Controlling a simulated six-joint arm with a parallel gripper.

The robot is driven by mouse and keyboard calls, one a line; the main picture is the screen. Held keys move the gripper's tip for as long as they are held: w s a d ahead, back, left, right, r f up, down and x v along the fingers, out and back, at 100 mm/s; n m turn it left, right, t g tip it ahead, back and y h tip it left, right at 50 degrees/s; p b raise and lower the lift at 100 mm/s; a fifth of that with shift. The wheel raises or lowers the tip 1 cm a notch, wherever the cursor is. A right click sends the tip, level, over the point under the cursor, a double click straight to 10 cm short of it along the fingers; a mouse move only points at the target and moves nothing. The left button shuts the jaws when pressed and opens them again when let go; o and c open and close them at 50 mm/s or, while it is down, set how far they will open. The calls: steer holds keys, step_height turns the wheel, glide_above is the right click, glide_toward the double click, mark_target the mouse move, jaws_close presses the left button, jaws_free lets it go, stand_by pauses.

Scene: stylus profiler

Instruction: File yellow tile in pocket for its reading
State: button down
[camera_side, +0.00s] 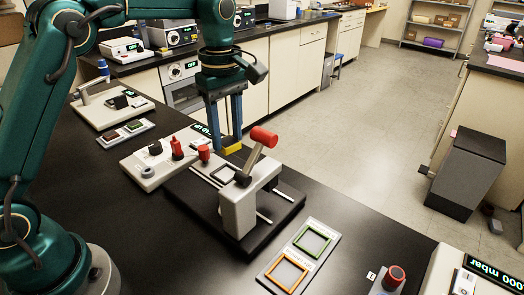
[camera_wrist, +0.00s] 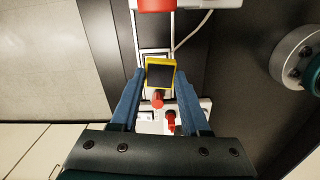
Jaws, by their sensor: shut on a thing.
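The yellow tile (camera_side: 232,148) has a yellow rim and a dark middle, which shows in the wrist view (camera_wrist: 160,75). My gripper (camera_side: 228,145) is shut on it, with one blue finger on each side, and holds it above the bench behind the lever device. In the wrist view my gripper (camera_wrist: 159,76) has the tile between its fingertips. A pocket plate (camera_side: 263,277) lies at the front of the bench. It carries a green-framed pocket (camera_side: 312,242) and an orange-framed pocket (camera_side: 287,274), both seemingly empty. The plate's labels are too small to read.
A lever device (camera_side: 238,213) with a red knob (camera_side: 264,137) stands on a dark base between my gripper and the pocket plate. A white instrument (camera_side: 147,172) with red knobs is to its left. A red-topped button (camera_side: 395,273) stands right of the plate.

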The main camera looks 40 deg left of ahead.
steer(key=s+d+r+m, duration=0.4)
steer(key=s+m, duration=0.5)
steer(key=m, duration=0.7)
steer(key=w+d+f+n, duration=0.1)
steer(key=w+d+n, duration=0.15)
steer(key=d, duration=0.25)
steer(key=w+d+f+n, duration=0.1)
steer(key=d+n, duration=0.3)
steer(key=d, duration=0.1)
steer(key=w+d+f+n, duration=0.1)
steer(key=d+f+n, duration=0.1)
steer(key=f+n, duration=0.1)
steer(key=w+d+f+n, duration=0.2)
steer(key=f+n, duration=0.1)
steer(key=n, duration=0.1)
steer(key=w+d+f+n, duration=0.2)
steer(key=f+n, duration=0.1)
steer(key=shift+w+d+f, duration=0.2)
steer(key=shift+f, duration=0.1)
steer(key=shift+d+f+n, duration=0.15)
steer(key=shift+f+n, duration=0.2)
steer(key=shift+n, duration=0.2)
steer(key=shift+f, duration=0.1)
steer(key=shift+f, duration=0.9)
